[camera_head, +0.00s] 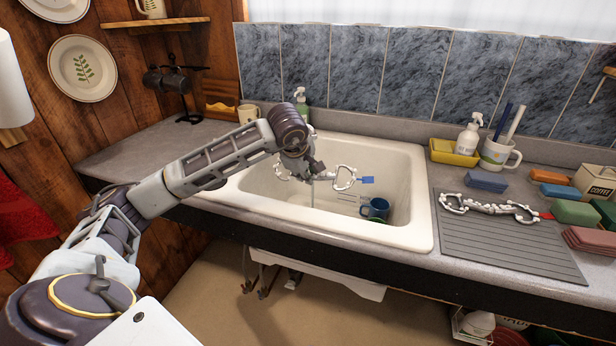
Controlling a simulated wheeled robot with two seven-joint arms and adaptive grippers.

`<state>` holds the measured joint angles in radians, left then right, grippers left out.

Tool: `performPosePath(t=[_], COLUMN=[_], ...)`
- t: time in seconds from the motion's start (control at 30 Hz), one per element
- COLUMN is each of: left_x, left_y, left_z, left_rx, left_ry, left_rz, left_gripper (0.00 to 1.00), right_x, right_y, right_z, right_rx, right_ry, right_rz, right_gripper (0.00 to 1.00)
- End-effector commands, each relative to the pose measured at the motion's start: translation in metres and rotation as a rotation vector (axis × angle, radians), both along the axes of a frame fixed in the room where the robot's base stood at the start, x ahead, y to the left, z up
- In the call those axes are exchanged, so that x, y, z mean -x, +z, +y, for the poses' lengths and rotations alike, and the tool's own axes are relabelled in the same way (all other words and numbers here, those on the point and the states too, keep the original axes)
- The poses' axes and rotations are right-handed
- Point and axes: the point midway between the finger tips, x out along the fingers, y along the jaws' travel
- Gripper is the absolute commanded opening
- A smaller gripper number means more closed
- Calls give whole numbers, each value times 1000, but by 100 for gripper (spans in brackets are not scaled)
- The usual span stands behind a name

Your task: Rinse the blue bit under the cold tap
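The blue bit (345,178), a silvery metal bit with a ring at each end and a blue tag (367,180) at its right end, is held level over the sink (424,200). My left gripper (314,170) reaches in from the left and is shut on the bit's middle; its fingers and wrist hide part of the bar. A thin pale vertical streak, perhaps water, shows just below the gripper. The tap is not clearly visible; my arm covers that area. My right gripper is not in view.
A blue mug (376,208) stands in the sink. Another metal bit (485,207) with a red tag lies on the grey ribbed mat (510,245) at right. Sponges, a white mug (497,154), a yellow caddy (450,153) with a spray bottle and a coffee box (598,180) crowd the counter behind.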

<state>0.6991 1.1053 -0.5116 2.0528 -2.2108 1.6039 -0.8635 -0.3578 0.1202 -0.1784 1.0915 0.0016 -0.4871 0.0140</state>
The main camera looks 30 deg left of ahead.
Motion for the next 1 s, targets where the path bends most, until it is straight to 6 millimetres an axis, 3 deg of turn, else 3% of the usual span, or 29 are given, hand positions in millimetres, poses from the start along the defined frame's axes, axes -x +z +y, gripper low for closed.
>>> performPosePath(t=[1.0], left_x=[-45], left_y=[1], left_z=[59], left_rx=[1], left_ry=[2], left_rz=[-2], left_gripper=[0], right_x=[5], right_y=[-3], right_z=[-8], right_rx=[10], right_ry=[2], right_rz=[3], right_gripper=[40])
